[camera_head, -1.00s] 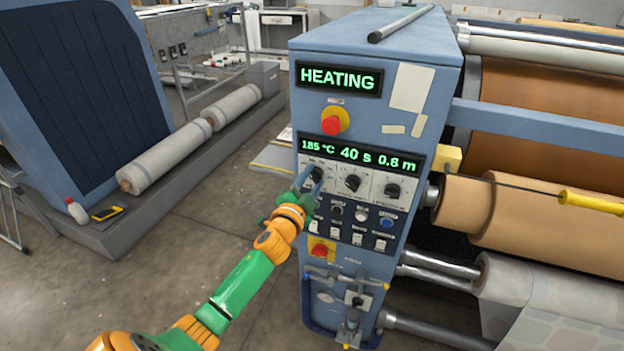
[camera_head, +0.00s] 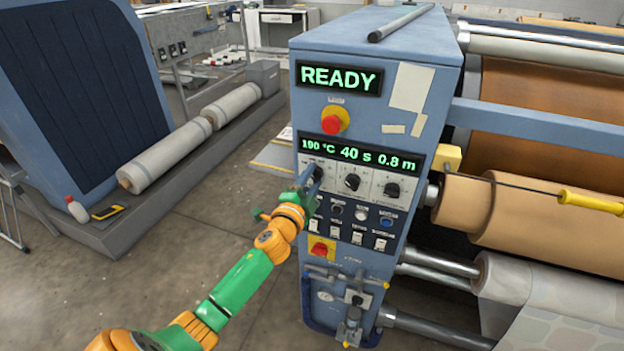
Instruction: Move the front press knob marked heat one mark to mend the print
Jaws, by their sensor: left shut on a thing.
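The blue press cabinet (camera_head: 380,75) carries three dark knobs on pale plates across its front. My left gripper (camera_head: 312,176) is shut on the leftmost knob (camera_head: 316,171), which its fingers partly hide. The middle knob (camera_head: 352,182) and the right knob (camera_head: 391,190) are free. The upper display (camera_head: 339,78) reads READY in green. The lower display (camera_head: 360,155) reads 190 °C, 40 s and 0.8 m. The print (camera_head: 545,309) at the lower right shows a pale pattern of rounded patches. My right gripper is not in view.
A red stop button (camera_head: 334,120) on a yellow base sits above the knobs, and another red button (camera_head: 319,250) sits below the switches (camera_head: 357,238). A yellow-handled rod (camera_head: 590,202) reaches across the rollers at the right.

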